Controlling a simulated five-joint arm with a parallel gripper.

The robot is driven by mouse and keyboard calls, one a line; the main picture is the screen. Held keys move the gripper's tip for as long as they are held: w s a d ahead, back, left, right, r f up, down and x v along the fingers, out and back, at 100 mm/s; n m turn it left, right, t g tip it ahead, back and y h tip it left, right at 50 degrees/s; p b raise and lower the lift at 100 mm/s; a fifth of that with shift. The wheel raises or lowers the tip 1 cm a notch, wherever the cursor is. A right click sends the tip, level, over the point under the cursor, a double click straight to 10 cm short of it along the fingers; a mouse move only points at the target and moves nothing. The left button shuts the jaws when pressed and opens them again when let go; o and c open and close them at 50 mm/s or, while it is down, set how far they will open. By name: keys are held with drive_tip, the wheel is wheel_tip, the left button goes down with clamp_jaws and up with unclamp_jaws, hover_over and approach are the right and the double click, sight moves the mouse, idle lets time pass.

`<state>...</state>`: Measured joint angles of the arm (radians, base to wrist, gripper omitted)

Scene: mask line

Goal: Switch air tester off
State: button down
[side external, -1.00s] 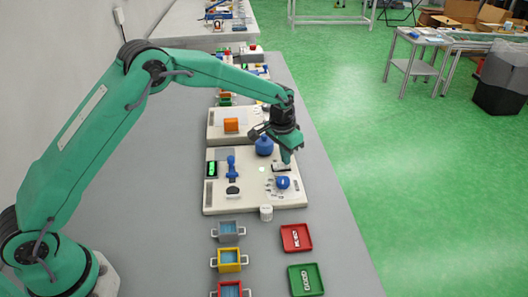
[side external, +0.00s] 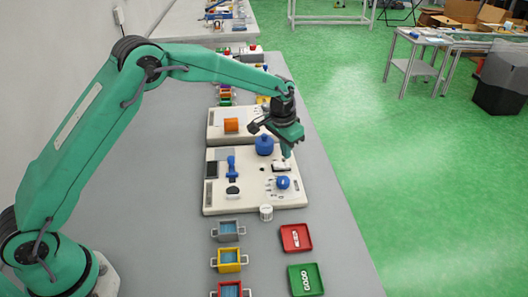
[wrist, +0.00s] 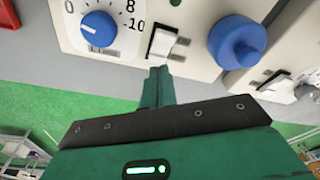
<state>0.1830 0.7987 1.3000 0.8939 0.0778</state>
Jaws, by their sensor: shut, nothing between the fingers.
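The air tester (side external: 290,201) is a white panel on the bench. Its display (side external: 211,169) at the left is dark. The white rocker switch (side external: 281,167) sits near its upper right; in the wrist view the switch (wrist: 162,42) lies between the dial and a blue dome. The blue dial (side external: 283,182) carries a printed scale, and it also shows in the wrist view (wrist: 99,29). My green gripper (side external: 287,155) is shut and empty. Its fingertips (wrist: 157,72) are right beside the switch; I cannot tell whether they touch it.
A blue dome (side external: 264,145) stands at the panel's back edge. Grey (side external: 228,230) and yellow (side external: 229,260) bins, a red tray (side external: 296,238) and a green tray (side external: 305,280) are in front. Bare bench lies left.

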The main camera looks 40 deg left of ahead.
sight(285, 165)
drive_tip(key=shift+r, duration=2.3)
drive_tip(key=shift+r, duration=0.1)
drive_tip(key=s+a+r+n+t, duration=0.1)
drive_tip(key=s+a+r, duration=0.3)
drive_tip(key=s+r, duration=0.4)
drive_tip(key=s+a+r+t, duration=0.1)
drive_tip(key=s+a+r, duration=0.2)
drive_tip(key=s+r, duration=0.55)
drive_tip(key=s+a+f+n+t, duration=0.1)
drive_tip(key=s+a, duration=0.1)
drive_tip(key=s, duration=0.8)
drive_tip(key=s+a+f+n, duration=0.1)
drive_tip(key=s+a, duration=0.1)
drive_tip(key=s, duration=0.8)
drive_tip(key=shift+s+f+t, duration=0.15)
drive_tip(key=shift+f+t, duration=0.1)
drive_tip(key=shift+t, duration=0.15)
